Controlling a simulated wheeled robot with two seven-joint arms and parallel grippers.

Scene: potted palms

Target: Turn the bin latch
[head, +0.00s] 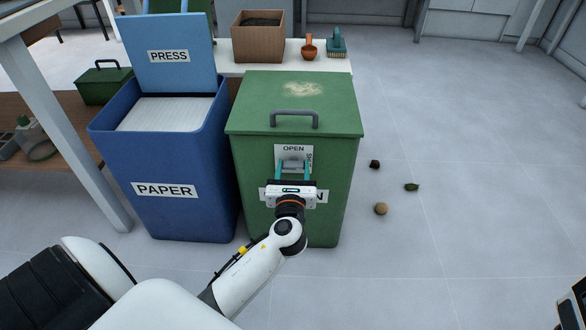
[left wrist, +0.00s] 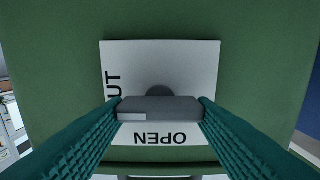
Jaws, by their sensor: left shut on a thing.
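The green bin (head: 250,165) stands with its lid down; a grey handle (head: 294,118) is on the lid. On its front is a white plate (head: 293,149) marked OPEN along the top and SHUT on the right side. My left gripper (head: 293,170) is in front of the plate. In the left wrist view, the teal fingers (left wrist: 160,110) are shut on the grey latch (left wrist: 160,107), one at each end of its bar. The bar lies level across that view, over a round hub, beside the upside-down word OPEN. My gripper partly hides the bin's lower label.
A blue PAPER bin (head: 165,212) with a raised PRESS lid (head: 168,55) stands close on the left. Behind is a white bench with a brown planter (head: 258,38), an orange pot (head: 309,49) and a brush (head: 337,43). Small debris (head: 381,208) lies on the otherwise clear floor at right.

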